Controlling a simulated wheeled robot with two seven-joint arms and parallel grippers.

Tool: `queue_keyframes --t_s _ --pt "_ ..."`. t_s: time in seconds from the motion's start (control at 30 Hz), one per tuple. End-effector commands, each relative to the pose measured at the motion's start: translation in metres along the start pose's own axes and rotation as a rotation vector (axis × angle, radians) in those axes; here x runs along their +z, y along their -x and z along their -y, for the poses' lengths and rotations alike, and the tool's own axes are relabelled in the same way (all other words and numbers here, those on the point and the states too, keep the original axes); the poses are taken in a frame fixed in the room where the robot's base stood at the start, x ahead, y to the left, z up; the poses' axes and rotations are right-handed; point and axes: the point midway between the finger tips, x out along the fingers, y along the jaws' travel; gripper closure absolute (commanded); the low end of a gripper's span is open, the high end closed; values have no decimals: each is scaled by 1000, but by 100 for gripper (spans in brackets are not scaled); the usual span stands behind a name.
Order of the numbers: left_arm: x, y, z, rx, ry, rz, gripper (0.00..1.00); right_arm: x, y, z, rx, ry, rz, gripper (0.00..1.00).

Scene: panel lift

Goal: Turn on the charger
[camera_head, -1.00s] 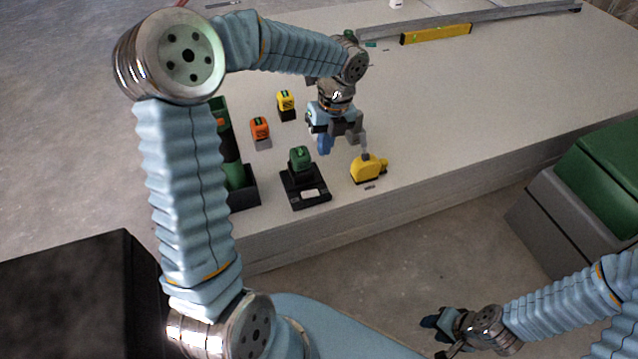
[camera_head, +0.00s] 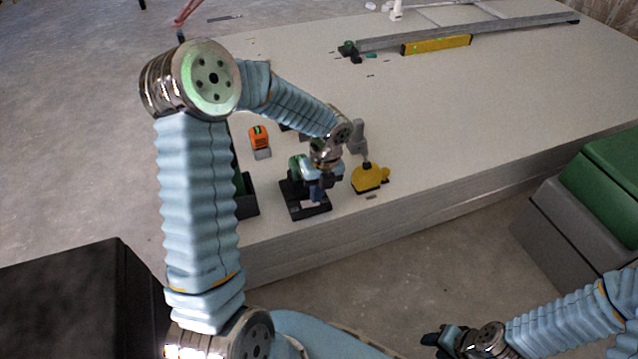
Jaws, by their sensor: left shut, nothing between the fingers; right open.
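The charger (camera_head: 291,203) is a black base near the front edge of the panel stack. A green battery (camera_head: 294,168) sits on it, partly hidden by my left gripper. My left gripper (camera_head: 317,194) is shut and empty, pointing down over the charger's right part. Whether its fingertips touch the charger I cannot tell, as the gripper covers that part. My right gripper (camera_head: 436,343) is open and empty, low at the bottom right, over the floor and away from the panels.
An orange battery (camera_head: 259,137) stands behind the charger, and a yellow tape measure (camera_head: 368,178) lies to its right. A dark green tool is partly hidden behind my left arm. A yellow level (camera_head: 436,45) lies farther back. Green and grey boxes (camera_head: 600,180) stand at right.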

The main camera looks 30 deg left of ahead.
Motion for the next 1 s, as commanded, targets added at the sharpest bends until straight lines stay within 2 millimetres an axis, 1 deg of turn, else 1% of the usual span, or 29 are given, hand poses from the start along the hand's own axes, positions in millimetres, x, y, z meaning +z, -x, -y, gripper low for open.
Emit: queue_keyframes --t_s 0.1,0.37,0.53,0.73,1.0 --pt "0 -3 0 0 1 0 100 0 -1 0 0 0 0 57" --pt "0 -3 0 0 1 0 100 0 0 0 0 0 0 57" --pt "0 -6 2 56 -1 -3 100 0 6 2 1 0 -1 57" --pt "0 -8 1 52 1 -3 100 0 4 1 1 0 -1 57" --pt "0 -4 -8 55 2 -4 100 0 10 3 1 0 -1 57"
